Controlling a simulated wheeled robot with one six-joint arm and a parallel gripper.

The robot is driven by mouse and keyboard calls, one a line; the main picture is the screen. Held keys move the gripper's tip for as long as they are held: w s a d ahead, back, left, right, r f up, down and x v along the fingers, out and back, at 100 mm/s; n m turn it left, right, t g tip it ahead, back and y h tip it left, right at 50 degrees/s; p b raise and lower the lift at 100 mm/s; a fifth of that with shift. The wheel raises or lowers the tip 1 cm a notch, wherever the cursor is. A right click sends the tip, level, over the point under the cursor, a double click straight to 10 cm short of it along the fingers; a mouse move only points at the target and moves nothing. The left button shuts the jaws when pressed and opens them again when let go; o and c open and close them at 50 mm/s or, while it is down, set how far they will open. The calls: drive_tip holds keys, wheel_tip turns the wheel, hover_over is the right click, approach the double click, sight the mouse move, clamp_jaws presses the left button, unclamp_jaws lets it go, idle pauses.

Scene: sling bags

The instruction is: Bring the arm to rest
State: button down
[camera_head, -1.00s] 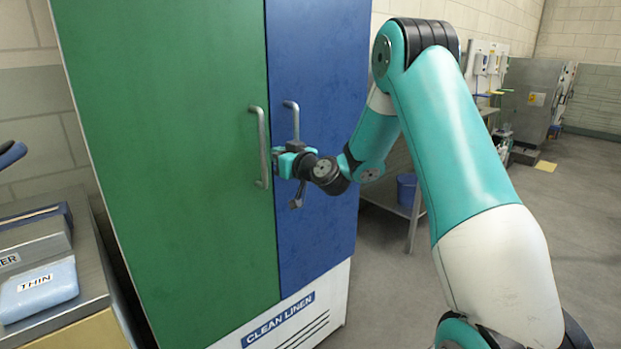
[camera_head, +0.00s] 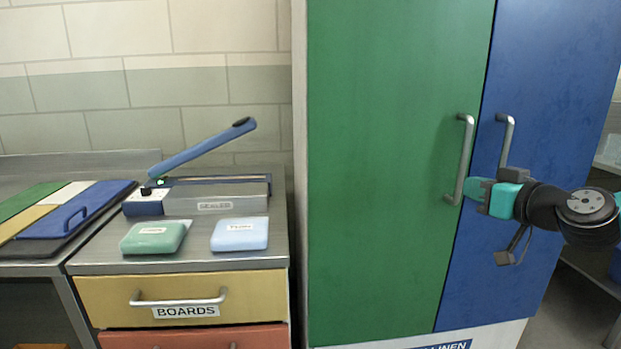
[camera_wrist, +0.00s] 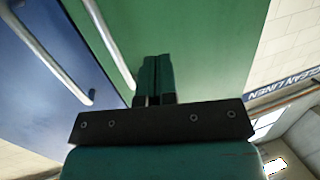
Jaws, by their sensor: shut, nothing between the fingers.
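My gripper (camera_head: 476,190) is at the right of the head view, in front of the linen cabinet and close to its door handles. In the wrist view my gripper (camera_wrist: 156,62) has its two teal fingers together, with nothing between them. The green door (camera_head: 390,150) and the blue door (camera_head: 545,120) are both closed. The green door's handle (camera_head: 465,150) is just left of the fingertips; I cannot tell whether they touch. The blue door's handle (camera_head: 505,135) is partly hidden behind my gripper. Most of my arm is outside the head view.
A steel counter (camera_head: 90,262) on the left bears a blue-levered sealer (camera_head: 215,200), a green packet (camera_head: 155,237) and a light blue packet (camera_head: 240,234). Below is a yellow drawer (camera_head: 120,300) labelled BOARDS. Coloured boards (camera_head: 75,215) lie at far left.

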drive_tip(key=s+a+r+n+g+y+p, duration=0.1)
drive_tip(key=s+a+n+g+y+p, duration=0.1)
drive_tip(key=s+a+g, duration=0.55)
drive_tip(key=s+a+r+n+g+y+p, duration=0.15)
drive_tip(key=s+a, duration=0.35)
drive_tip(key=a, duration=0.5)
drive_tip(key=s+g+h+p, duration=0.3)
drive_tip(key=s+g, duration=0.3)
drive_tip(key=s, duration=1)
drive_tip(key=shift+a+g+h, duration=0.3)
drive_tip(key=shift+a+h, duration=0.1)
drive_tip(key=shift+h, duration=0.25)
drive_tip(key=shift+s+f+n, duration=0.1)
drive_tip(key=shift+n, duration=0.15)
